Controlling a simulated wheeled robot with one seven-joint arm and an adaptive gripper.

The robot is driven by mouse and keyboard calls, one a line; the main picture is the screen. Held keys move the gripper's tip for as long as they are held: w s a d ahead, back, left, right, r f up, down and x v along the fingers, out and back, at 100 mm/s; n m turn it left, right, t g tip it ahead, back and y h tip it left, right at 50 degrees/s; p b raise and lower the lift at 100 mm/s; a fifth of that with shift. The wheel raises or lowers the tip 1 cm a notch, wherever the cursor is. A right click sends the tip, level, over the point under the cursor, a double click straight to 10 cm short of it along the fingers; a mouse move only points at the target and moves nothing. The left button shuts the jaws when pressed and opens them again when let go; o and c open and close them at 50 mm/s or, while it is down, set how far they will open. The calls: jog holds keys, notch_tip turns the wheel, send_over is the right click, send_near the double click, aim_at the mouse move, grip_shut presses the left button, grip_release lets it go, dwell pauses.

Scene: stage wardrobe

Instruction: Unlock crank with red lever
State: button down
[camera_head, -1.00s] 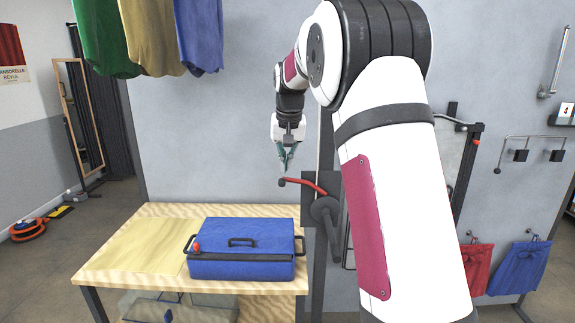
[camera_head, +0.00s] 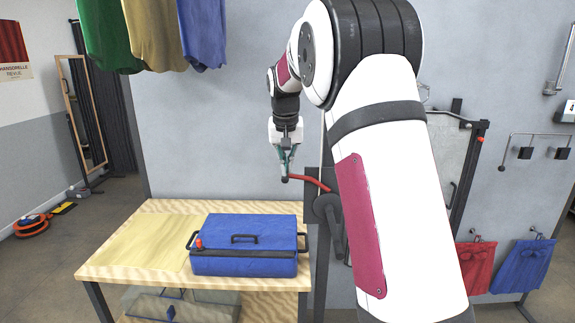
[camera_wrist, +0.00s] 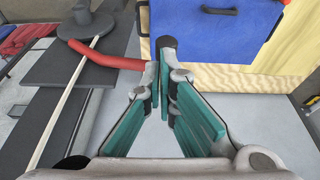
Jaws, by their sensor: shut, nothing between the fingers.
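The red lever (camera_head: 311,181) sticks out to the left from a dark plate by the wall post and ends in a black knob. The grey crank (camera_head: 327,208) is below and right of the lever, partly hidden by my arm. My gripper (camera_head: 286,168) points down at the lever's free end; its teal fingers (camera_wrist: 160,78) are shut with nothing held. Whether they touch the lever is unclear.
A blue case (camera_head: 248,263) stands on a wooden table (camera_head: 140,240) below the gripper. Coloured cloths (camera_head: 157,35) hang at the upper left. A frame with a grey panel (camera_head: 446,160) stands right of my arm. The wall left of my gripper is clear.

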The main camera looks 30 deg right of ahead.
jog(key=shift+w+a+f, duration=0.1)
jog(key=shift+f, duration=0.1)
jog(key=shift+w+a+f+g+h+b, duration=0.25)
jog(key=shift+f+g+h+b, duration=0.15)
jog(key=shift+h+b, duration=0.2)
jog(key=shift+w+a+f+g+h+b, duration=0.1)
jog(key=shift+a+f+g+h+b, duration=0.15)
jog(key=shift+f+h+b, duration=0.25)
jog(key=shift+f+n+g+h+b, duration=0.3)
jog(key=shift+g+h+b, duration=0.1)
jog(key=shift+h, duration=0.1)
jog(key=shift+s+d+r, duration=0.1)
jog(key=shift+s+r, duration=0.05)
jog(key=shift+r, duration=0.8)
